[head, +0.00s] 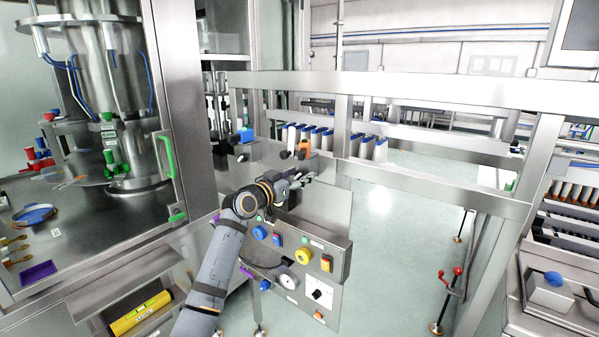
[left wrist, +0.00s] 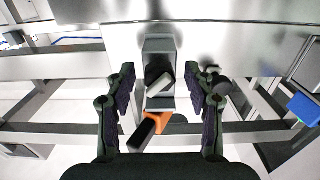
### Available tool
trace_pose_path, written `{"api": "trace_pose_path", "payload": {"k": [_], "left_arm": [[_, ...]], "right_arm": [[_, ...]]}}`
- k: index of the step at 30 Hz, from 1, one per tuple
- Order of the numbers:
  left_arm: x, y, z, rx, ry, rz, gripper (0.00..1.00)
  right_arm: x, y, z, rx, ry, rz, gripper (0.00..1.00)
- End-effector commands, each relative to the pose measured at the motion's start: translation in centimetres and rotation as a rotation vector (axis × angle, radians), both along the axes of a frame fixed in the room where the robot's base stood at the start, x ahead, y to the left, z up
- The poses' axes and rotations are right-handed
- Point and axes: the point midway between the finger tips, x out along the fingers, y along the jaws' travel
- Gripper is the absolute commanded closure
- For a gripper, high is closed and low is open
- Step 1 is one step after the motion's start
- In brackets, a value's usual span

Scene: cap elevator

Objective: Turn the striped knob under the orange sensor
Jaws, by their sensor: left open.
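The orange sensor (head: 304,146) sits on the machine's rail in the head view, above and beyond my left gripper (head: 299,178). In the left wrist view the orange sensor (left wrist: 179,119) is partly hidden, below centre. A black-and-white knob (left wrist: 158,82), apparently the striped one, stands out from a metal bracket there. It lies between the spread fingers of my left gripper (left wrist: 159,76), with a gap on both sides. I cannot tell how deep it reaches between them. A second black-and-white piece (left wrist: 147,130) is beside the orange sensor. My right gripper is in neither view.
A blue sensor (head: 246,135) stands left of the orange one. A control panel (head: 338,262) with coloured buttons is below my gripper. A steel rail (head: 430,174) runs to the right. A cabinet with a green handle (head: 166,152) is at the left.

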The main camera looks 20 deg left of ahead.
Motion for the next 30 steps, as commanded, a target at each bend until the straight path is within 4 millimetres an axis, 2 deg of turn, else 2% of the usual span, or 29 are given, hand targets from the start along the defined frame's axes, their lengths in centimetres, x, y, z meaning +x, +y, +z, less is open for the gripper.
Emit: {"api": "trace_pose_path", "payload": {"k": [10, 22, 30], "left_arm": [[0.67, -0.29, -0.08, 0.000, 0.001, 0.000, 0.46], [0.65, -0.26, -0.08, 0.000, 0.001, 0.000, 0.99], [0.65, -0.24, -0.03, -0.024, 0.010, 0.000, 1.00]], "right_arm": [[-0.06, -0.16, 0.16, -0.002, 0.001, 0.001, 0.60], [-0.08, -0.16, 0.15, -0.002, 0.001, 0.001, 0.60], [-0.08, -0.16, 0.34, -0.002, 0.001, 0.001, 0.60]]}}
